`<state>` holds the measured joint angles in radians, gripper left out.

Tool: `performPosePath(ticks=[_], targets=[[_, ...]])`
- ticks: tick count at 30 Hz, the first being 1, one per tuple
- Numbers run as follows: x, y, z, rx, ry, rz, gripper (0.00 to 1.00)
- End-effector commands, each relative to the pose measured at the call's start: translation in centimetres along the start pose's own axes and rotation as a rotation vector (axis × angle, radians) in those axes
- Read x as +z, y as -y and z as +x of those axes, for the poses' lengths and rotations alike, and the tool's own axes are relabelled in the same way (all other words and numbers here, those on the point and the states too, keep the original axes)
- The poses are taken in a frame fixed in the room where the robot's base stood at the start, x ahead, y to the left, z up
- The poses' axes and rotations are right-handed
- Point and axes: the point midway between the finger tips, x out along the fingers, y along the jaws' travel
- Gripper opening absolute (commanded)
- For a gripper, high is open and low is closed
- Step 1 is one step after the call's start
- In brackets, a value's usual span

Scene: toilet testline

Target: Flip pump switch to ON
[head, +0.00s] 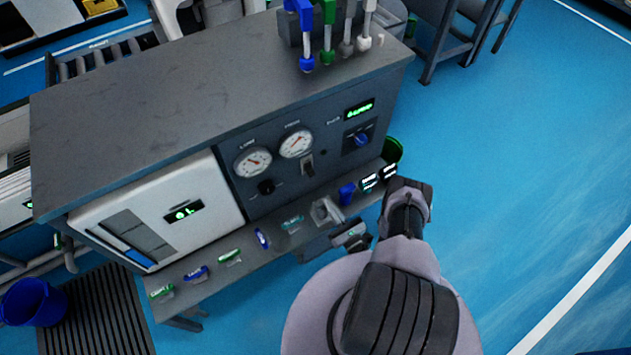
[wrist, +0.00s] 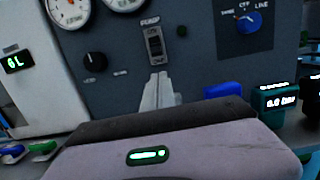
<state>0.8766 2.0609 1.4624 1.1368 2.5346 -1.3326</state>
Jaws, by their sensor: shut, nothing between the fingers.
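The pump switch (wrist: 155,45) is a small rocker in a light frame under the label PUMP on the dark panel. In the head view the switch (head: 308,165) sits below the right gauge. I cannot tell its on or off position. My gripper (wrist: 160,78) is shut and empty, its fingertips just below the switch in the wrist view; whether they touch the panel is unclear. In the head view my gripper (head: 325,208) shows in front of the panel's lower part, beside my arm.
A black knob (wrist: 94,64) is left of the switch, and a blue selector knob (wrist: 248,22) is to the right. Two gauges (head: 253,161) (head: 296,142) sit above. Small coloured items (head: 197,273) line the front ledge. Blue floor (head: 520,150) is clear to the right.

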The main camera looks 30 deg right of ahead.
Motion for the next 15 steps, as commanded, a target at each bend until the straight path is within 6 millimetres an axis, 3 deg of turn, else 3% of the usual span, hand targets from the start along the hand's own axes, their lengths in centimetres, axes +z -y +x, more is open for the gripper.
performPosePath(ticks=[9,15], targets=[[0.0,-0.2,6.3,0.005,0.004,-0.001,0.0],[-0.1,-0.1,8.5,0.002,0.002,0.0,0.0]])
